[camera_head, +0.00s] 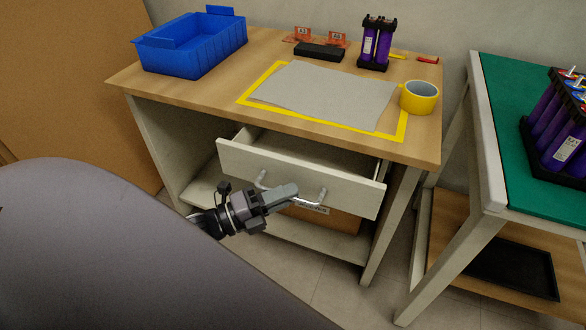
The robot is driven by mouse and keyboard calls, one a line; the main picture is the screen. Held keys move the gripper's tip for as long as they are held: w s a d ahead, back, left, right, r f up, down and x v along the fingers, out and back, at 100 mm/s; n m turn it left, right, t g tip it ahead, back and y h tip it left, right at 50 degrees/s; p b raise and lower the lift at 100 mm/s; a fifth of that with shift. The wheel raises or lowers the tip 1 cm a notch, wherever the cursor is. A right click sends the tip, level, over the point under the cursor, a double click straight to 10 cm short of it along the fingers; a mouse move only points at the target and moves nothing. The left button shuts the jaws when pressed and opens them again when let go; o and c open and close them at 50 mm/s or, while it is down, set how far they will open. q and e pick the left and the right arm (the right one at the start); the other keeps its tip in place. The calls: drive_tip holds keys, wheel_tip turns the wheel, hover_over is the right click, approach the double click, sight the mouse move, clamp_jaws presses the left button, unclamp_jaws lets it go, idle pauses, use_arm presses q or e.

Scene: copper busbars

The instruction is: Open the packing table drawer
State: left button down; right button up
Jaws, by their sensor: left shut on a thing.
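The packing table (125,77) has a wooden top and pale legs. Its drawer (350,188) is pulled partly out, with a gap showing behind its pale front panel. A metal bar handle (310,202) runs across the drawer front. My left gripper (288,192) is at the handle's middle-left part and shut on it; the fingers hide that part of the bar. The drawer's inside shows only as a narrow strip and looks empty there. My right gripper is not in the picture.
On the table stand a blue bin (195,52), a grey sheet (330,97), yellow tape (419,97) and a purple cell pack (376,45). A green-topped table (510,100) stands at the right. A cardboard box (335,222) sits beneath the drawer.

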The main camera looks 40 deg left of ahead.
use_arm(q)
drive_tip(key=s+d+p, duration=0.2)
drive_tip(key=s+p, duration=0.2)
drive_tip(key=s, duration=0.7)
drive_tip(key=shift+d, duration=0.35)
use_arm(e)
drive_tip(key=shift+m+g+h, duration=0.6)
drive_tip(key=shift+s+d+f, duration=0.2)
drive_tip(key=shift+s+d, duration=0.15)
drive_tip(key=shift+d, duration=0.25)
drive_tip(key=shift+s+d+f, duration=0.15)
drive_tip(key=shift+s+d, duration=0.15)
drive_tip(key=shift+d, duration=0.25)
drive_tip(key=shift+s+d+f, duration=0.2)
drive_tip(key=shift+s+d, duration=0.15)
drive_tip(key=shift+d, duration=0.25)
use_arm(q)
drive_tip(key=shift+s, duration=0.1)
drive_tip(key=c, duration=1.2)
unclamp_jaws()
drive_tip(key=v, duration=0.7)
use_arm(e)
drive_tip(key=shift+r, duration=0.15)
use_arm(q)
drive_tip(key=shift+s, duration=0.1)
